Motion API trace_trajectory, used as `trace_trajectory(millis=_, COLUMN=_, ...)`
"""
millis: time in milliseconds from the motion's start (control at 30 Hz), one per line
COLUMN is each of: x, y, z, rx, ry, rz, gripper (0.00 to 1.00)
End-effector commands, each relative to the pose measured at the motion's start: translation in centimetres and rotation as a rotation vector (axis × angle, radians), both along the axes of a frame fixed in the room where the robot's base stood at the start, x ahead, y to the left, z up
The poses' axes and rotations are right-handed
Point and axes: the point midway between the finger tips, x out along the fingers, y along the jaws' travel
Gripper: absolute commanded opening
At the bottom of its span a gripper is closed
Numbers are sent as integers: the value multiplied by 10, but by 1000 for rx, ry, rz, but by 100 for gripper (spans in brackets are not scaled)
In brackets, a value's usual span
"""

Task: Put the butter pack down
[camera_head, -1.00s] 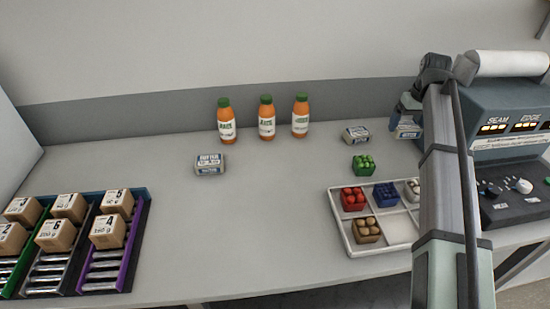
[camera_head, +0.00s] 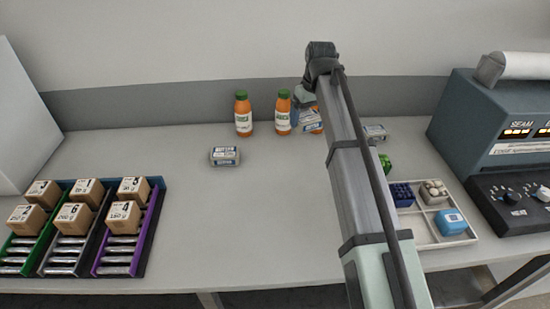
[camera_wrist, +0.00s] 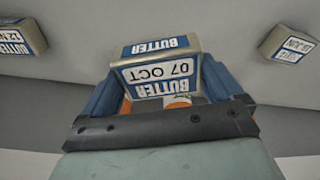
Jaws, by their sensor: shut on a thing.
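My gripper (camera_head: 303,106) is shut on a butter pack (camera_head: 311,121) and holds it in front of the rightmost orange bottle. In the wrist view, the held butter pack (camera_wrist: 155,68), marked "07 OCT", sits between the blue fingers, its lettering upside down. A second butter pack (camera_head: 224,156) lies on the table to the left. A third butter pack (camera_head: 375,132) lies on the table to the right, behind my arm. These two also show in the wrist view, at the left (camera_wrist: 18,38) and right (camera_wrist: 287,44).
Two orange bottles (camera_head: 243,115) (camera_head: 283,113) stand at the back; a third is mostly hidden. A compartment tray (camera_head: 428,235) is partly covered by my arm; a blue pack (camera_head: 450,221) lies in it. Boxes on roller lanes (camera_head: 120,250) stand at left. The middle table is clear.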

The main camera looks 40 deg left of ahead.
Motion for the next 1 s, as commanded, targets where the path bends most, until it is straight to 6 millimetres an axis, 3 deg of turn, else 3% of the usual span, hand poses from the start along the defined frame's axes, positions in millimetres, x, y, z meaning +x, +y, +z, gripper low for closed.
trace_trajectory(millis=33, x=-18, y=14, z=0, rx=0, ry=-1, rz=27, gripper=53)
trace_trajectory(millis=200, x=-61, y=44, z=1, rx=0, ry=-3, rz=87, gripper=53)
trace_trajectory(millis=400, x=-92, y=59, z=0, rx=-2, ry=-4, rz=112, gripper=53)
trace_trajectory(millis=667, x=-91, y=53, z=-4, rx=-5, ry=5, rz=15, gripper=53)
trace_trajectory(millis=1000, x=-91, y=52, z=-51, rx=-5, ry=7, rz=8, gripper=53)
